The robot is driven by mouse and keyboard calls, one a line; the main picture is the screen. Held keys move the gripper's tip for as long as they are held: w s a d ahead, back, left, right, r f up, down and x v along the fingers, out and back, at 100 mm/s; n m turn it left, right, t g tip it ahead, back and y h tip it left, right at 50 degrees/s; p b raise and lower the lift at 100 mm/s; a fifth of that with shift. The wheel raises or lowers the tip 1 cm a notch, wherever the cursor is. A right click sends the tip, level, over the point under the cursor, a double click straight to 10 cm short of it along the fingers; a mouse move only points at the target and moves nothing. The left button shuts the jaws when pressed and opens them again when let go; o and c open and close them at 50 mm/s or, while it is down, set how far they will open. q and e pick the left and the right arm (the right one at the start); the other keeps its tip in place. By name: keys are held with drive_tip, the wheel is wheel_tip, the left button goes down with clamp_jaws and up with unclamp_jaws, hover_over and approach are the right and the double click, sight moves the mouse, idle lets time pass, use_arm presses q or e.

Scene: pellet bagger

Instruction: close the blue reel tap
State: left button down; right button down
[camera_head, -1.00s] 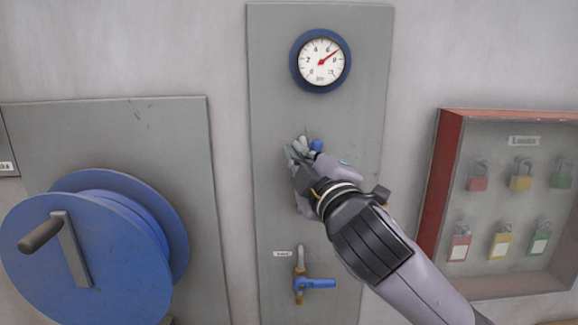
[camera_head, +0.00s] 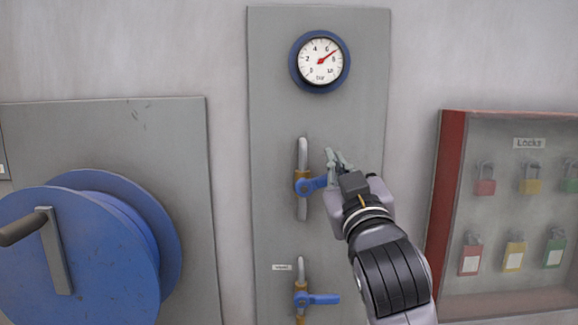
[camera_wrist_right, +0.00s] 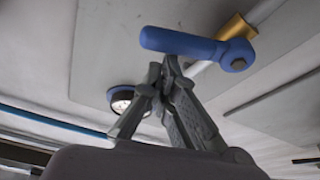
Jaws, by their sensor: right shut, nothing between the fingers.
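The upper tap has a blue lever (camera_head: 311,185) on a brass body, set on a vertical grey pipe. Its lever points right, nearly level and slightly raised, across the pipe. A lower tap with a blue lever (camera_head: 320,299) also points right; a small label beside it is too blurred to read. My right gripper (camera_head: 335,157) is shut and empty, just right of and above the upper lever's end. In the right wrist view a blue lever (camera_wrist_right: 185,43) lies just beyond my fingertips (camera_wrist_right: 163,72); I cannot tell whether they touch. My left gripper is out of view.
A round pressure gauge (camera_head: 320,61) sits above the taps on the grey panel (camera_head: 275,120). A large blue reel (camera_head: 75,250) with a crank juts out at left. A red-framed lock case (camera_head: 440,200) stands at right.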

drive_tip(key=shift+d+f+m+b, duration=0.35)
drive_tip(key=shift+d+f, duration=0.25)
drive_tip(key=shift+f, duration=0.35)
